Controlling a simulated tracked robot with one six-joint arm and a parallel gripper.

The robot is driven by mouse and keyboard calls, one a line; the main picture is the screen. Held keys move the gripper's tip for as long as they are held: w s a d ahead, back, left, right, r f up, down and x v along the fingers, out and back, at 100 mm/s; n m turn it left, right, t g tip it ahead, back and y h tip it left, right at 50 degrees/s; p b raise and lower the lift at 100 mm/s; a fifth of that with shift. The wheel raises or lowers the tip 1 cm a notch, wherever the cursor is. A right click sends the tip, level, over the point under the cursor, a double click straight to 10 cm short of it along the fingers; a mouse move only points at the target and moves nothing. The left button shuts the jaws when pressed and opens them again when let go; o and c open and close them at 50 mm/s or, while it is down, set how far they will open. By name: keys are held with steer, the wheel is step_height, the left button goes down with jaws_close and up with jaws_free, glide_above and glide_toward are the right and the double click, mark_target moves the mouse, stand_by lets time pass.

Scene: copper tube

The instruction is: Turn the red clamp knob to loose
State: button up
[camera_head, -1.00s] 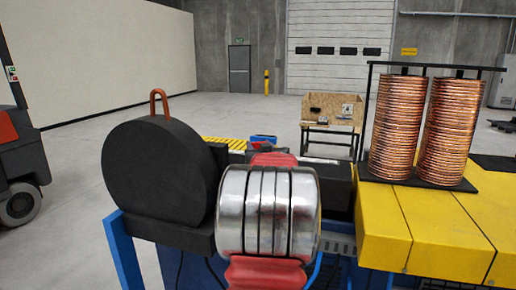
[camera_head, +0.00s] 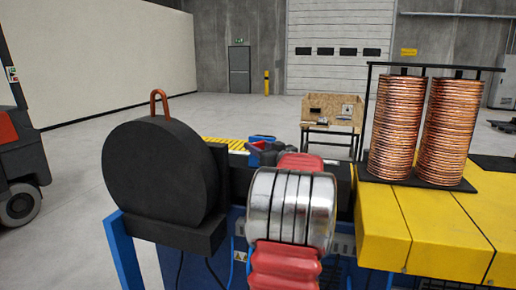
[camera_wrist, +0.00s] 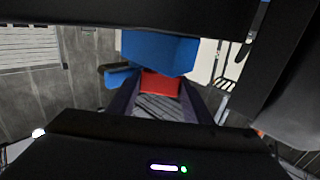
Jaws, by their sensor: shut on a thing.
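The red clamp knob (camera_wrist: 160,84) shows in the wrist view as a red block between the two dark fingers of my gripper (camera_wrist: 161,92). The fingers are shut on it, one on each side. A blue block (camera_wrist: 160,52) stands just above the knob in that view and hides part of what lies behind. In the head view my arm fills the middle, and the hold on the knob cannot be made out there. How far the knob is turned cannot be told.
A large black disc-shaped housing (camera_head: 158,180) with a copper loop (camera_head: 158,100) on top stands left of my arm. Two copper coils (camera_head: 398,125) stand on a yellow bench (camera_head: 430,235) at right. A wooden crate (camera_head: 333,109) stands behind.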

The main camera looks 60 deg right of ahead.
steer(key=shift+s+d+n+t+y, duration=0.15)
steer(key=shift+n+t+y, duration=0.25)
steer(key=shift+y, duration=0.25)
steer(key=shift+s+d+n+t+y, duration=0.15)
steer(key=shift+n+t+y, duration=0.15)
steer(key=shift+n+y, duration=0.3)
steer(key=shift+w+f+y, duration=0.1)
steer(key=shift+y, duration=0.25)
